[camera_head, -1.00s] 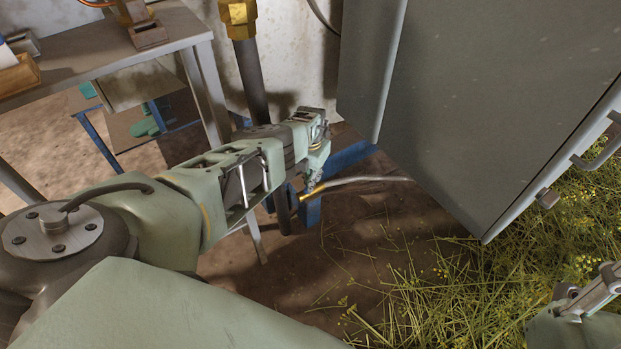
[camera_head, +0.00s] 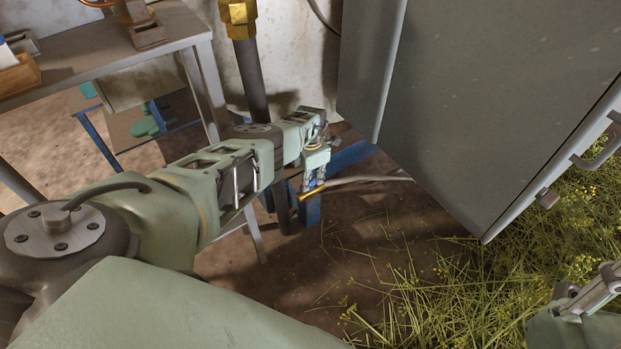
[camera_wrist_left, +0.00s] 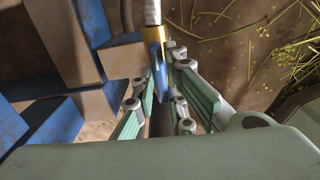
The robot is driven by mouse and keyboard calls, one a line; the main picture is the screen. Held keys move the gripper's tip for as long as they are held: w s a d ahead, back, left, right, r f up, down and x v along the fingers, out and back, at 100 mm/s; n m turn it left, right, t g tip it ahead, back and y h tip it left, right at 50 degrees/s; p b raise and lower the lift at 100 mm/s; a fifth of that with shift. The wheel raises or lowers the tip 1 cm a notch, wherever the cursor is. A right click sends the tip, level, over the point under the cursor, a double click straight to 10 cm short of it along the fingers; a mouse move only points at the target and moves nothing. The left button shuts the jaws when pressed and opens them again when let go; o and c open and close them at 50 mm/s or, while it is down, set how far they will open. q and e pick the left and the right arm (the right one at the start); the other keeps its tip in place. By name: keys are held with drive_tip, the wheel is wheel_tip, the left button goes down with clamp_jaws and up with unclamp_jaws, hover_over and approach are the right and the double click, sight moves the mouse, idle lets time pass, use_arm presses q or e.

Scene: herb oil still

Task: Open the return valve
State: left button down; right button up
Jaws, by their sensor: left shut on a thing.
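The return valve shows in the left wrist view as a brass body (camera_wrist_left: 152,33) with a flat blue lever (camera_wrist_left: 158,72), at the end of a grey hose. In the head view its brass part (camera_head: 312,192) sits low beside a blue frame, and the lever is hidden there. My left gripper (camera_head: 315,182) reaches down to the valve. In the wrist view its green-padded fingers (camera_wrist_left: 165,88) stand on both sides of the blue lever, shut on it. My right gripper (camera_head: 592,292) shows only partly at the lower right edge, away from the valve.
A large grey cabinet (camera_head: 480,100) hangs over the right. Blue supports (camera_head: 348,155) stand close behind the valve. A dark upright pipe (camera_head: 252,85) and a metal table (camera_head: 120,55) are at the back left. Cut herbs (camera_head: 500,270) cover the floor at right.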

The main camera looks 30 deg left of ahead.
idle(0.3)
use_arm(q)
drive_tip(key=c, duration=1.8)
unclamp_jaws()
